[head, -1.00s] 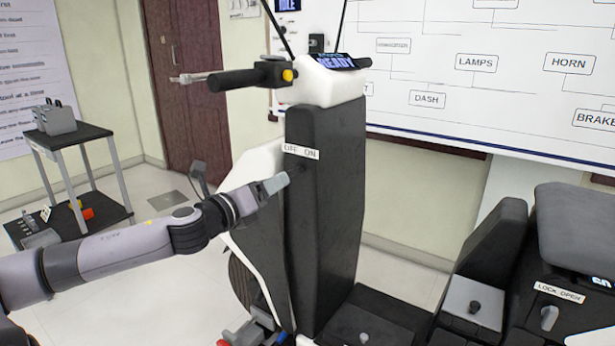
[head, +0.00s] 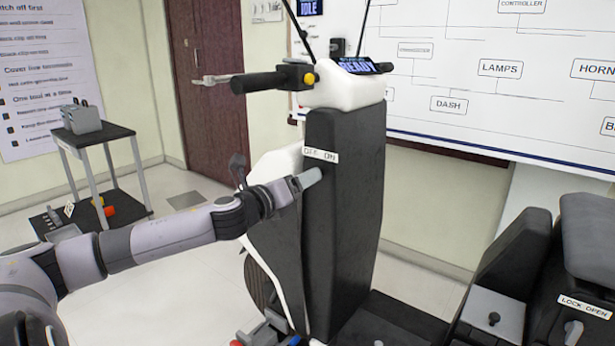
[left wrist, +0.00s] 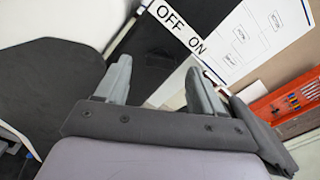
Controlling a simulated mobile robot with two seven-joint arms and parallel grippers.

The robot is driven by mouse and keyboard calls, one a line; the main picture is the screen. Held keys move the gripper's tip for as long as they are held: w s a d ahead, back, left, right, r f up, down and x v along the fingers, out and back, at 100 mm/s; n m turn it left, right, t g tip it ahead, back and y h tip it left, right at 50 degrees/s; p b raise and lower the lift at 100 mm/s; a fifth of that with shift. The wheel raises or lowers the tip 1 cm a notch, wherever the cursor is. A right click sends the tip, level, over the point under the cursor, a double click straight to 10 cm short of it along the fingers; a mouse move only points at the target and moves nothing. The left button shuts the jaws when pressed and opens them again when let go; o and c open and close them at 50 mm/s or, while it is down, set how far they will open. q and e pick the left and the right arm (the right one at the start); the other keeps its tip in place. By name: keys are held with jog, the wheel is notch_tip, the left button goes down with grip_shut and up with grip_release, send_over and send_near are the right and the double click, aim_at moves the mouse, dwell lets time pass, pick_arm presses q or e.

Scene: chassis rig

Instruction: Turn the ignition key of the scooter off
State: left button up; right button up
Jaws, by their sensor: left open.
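The scooter's black front column (head: 345,220) stands mid-picture in the head view. A white OFF ON label (head: 321,155) is on its upper part; the label is large in the left wrist view (left wrist: 180,28). I cannot make out the ignition key in either view; the gripper may hide it. My left gripper (head: 308,178) is at the column's left edge, just below the label. In the left wrist view its two fingers (left wrist: 160,85) stand apart, open, with no object visible between them. My right gripper is not in view.
The handlebar (head: 262,82) and lit display (head: 362,66) are above the column. The seat unit with a LOCK OPEN label (head: 585,307) is at right. Small red and blue parts (head: 268,330) are low in front. A black trolley (head: 92,137) stands at left, with open floor between.

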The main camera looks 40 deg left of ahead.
pick_arm(q)
jog(key=shift+w+a+p, duration=0.1)
jog(key=shift+w+p, duration=0.3)
jog(key=shift+w, duration=1.1)
jog(key=shift+c, duration=0.3)
jog(key=c, duration=1)
